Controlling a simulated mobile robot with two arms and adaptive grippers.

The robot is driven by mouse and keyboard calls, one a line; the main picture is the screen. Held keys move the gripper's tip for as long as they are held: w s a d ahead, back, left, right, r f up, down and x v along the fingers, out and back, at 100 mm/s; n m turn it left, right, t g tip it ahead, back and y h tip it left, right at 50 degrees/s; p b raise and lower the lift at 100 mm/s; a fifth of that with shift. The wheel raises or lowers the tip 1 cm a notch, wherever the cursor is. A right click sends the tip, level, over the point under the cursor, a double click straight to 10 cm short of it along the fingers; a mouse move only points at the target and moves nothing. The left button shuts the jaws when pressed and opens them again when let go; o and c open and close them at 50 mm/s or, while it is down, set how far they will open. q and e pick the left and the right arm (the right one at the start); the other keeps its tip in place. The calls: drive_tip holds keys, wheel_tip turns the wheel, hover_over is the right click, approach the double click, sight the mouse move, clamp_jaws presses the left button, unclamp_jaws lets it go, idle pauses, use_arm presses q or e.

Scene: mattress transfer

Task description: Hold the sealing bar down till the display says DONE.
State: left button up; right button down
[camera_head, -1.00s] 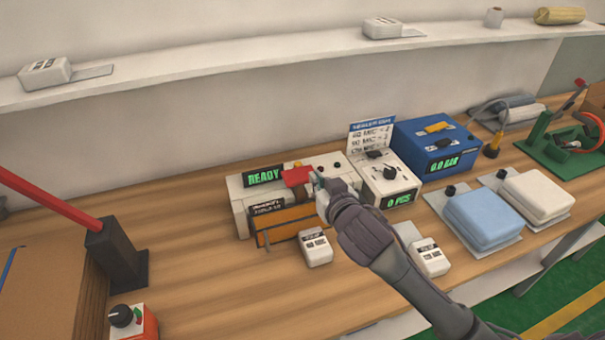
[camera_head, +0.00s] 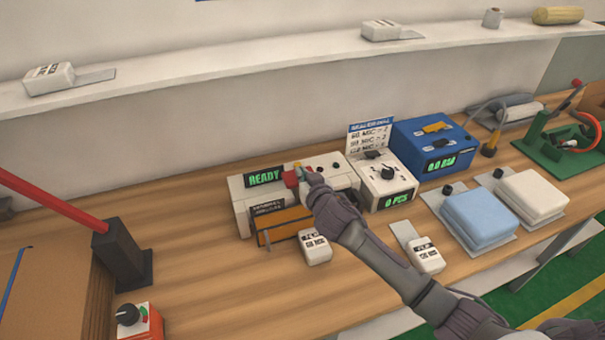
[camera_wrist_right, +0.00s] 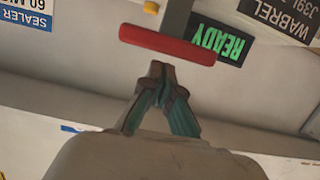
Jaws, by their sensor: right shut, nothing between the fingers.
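The white sealer (camera_head: 240,199) stands on the bench near the wall. Its display (camera_head: 265,177) reads READY in green; the same word shows upside down in the right wrist view (camera_wrist_right: 217,39). The sealing bar has a red grip (camera_head: 290,179), which lies across the top of the right wrist view (camera_wrist_right: 167,45). My right gripper (camera_head: 307,178) is shut and empty, its tips (camera_wrist_right: 158,68) close to the red grip. I cannot tell whether they touch it. My left gripper is not in view.
A white counter box (camera_head: 382,182) and a blue scale (camera_head: 432,145) stand right of the sealer. Small white devices (camera_head: 315,247) sit in front. A red lever on a dark post (camera_head: 122,255) is at left. The bench between is clear.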

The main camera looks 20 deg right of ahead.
drive_tip(key=shift+f, duration=0.4)
wheel_tip(320, 180, down, 4)
drive_tip(key=b, duration=0.3)
drive_tip(key=shift+s, duration=0.1)
drive_tip(key=shift+r, duration=0.15)
